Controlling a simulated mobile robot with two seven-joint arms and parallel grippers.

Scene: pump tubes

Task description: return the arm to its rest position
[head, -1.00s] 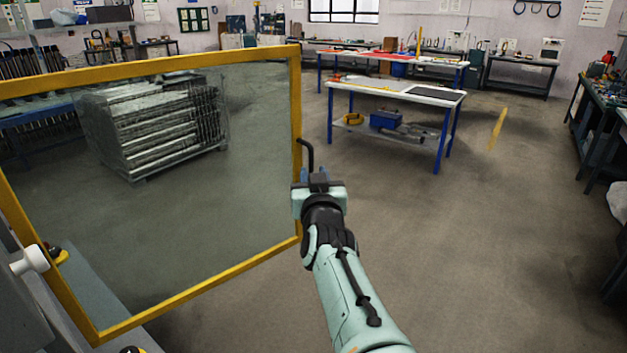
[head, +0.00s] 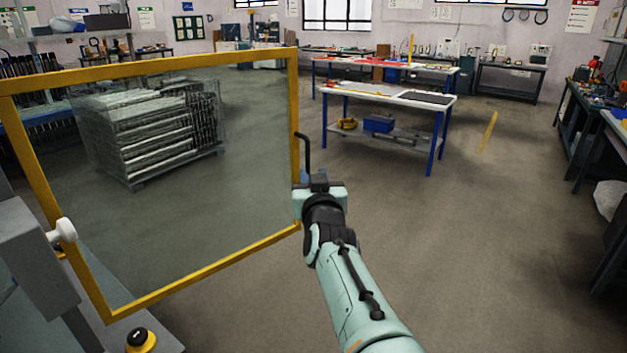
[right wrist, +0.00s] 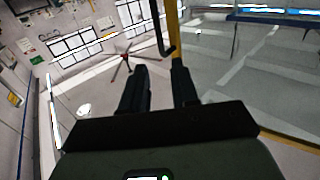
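My right gripper (head: 318,178) is at the right edge of a yellow-framed clear door (head: 295,110), just below the door's black bent handle (head: 307,150). In the right wrist view its two dark fingers (right wrist: 159,68) stand apart with nothing seen held between them. There the handle (right wrist: 160,35) and the yellow frame edge (right wrist: 173,30) lie beyond the fingertips, lined up near the right finger. Whether a finger touches the frame cannot be told. The door stands swung out. My right arm reaches forward from the lower right. My left gripper is not in view.
A grey machine housing with a white knob (head: 64,230) and a yellow-black button (head: 140,340) is at lower left. A rack of grey parts (head: 150,130) shows through the door. A blue-legged workbench (head: 392,100) stands ahead. Floor right of my arm is clear.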

